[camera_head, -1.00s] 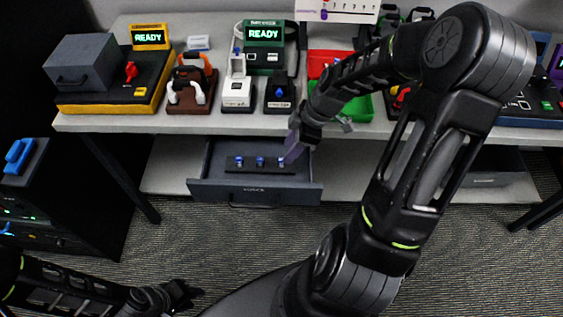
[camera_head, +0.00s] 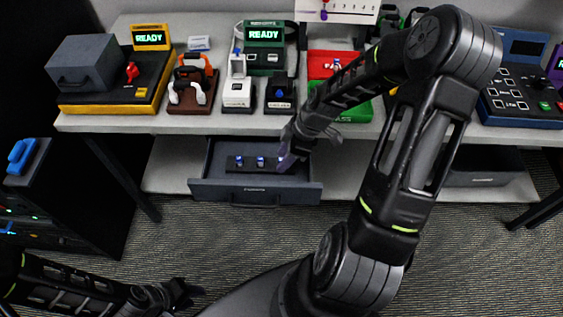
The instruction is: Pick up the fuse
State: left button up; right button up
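Two small blue fuses, one on the left (camera_head: 239,161) and one in the middle (camera_head: 260,162), stand on a dark strip in the open grey drawer (camera_head: 255,195) under the table. My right gripper (camera_head: 285,160) reaches down into the right part of the drawer, over the right end of the strip. It hides the spot where a third fuse stood, so I cannot see that fuse or whether the fingers are shut on it. My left gripper (camera_head: 192,292) is low at the bottom left, far from the drawer; its fingers are too dark to read.
The table (camera_head: 215,122) above the drawer carries a yellow-edged READY station (camera_head: 118,95), headphones on a brown stand (camera_head: 188,95), a white device (camera_head: 238,92) and a green tray (camera_head: 350,110). A dark rack with a blue handle (camera_head: 20,157) stands at the left.

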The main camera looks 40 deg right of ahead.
grip_shut()
dwell(0.4)
